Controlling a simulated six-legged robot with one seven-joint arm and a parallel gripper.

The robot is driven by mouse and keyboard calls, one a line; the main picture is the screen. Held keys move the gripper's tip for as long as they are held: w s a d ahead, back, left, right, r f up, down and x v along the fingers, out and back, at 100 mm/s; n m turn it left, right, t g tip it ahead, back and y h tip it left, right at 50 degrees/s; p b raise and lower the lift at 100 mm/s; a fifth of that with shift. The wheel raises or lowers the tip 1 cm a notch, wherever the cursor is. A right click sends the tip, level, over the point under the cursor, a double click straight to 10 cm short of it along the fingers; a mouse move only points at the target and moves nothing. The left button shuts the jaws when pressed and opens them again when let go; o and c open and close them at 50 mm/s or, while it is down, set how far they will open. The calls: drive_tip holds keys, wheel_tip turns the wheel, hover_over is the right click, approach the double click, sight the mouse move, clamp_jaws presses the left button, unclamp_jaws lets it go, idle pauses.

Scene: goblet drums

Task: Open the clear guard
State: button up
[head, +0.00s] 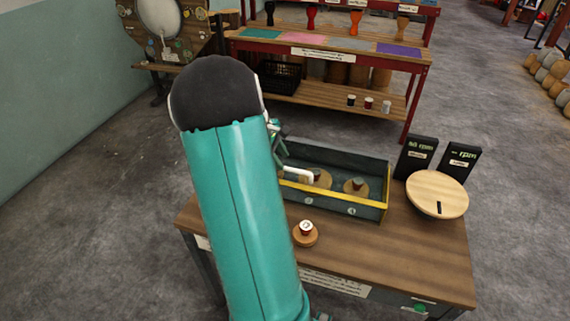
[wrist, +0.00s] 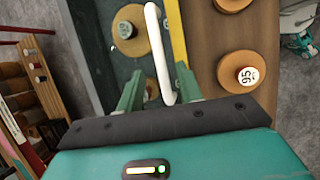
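A dark open-topped box (head: 350,158) with a yellow front edge sits on the wooden table. A white bar handle (head: 298,174) stands out at its left part; it also shows in the wrist view (wrist: 157,50). The clear guard's pane is too transparent to make out. My gripper (wrist: 160,73) is open, its two green fingers apart on either side of the handle. I cannot tell whether either finger touches it. In the head view my teal arm hides the box's left end and most of the gripper.
Round wooden discs (head: 356,187) lie inside the box. To the right are a round wooden disc top (head: 437,194) and two black rpm signs (head: 417,157). A red-framed shelf (head: 335,55) stands behind.

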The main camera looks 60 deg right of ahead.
sight(288, 168)
drive_tip(key=shift+x, duration=1.8)
drive_tip(key=shift+c, duration=0.3)
clamp_jaws()
drive_tip(key=shift+r, duration=0.1)
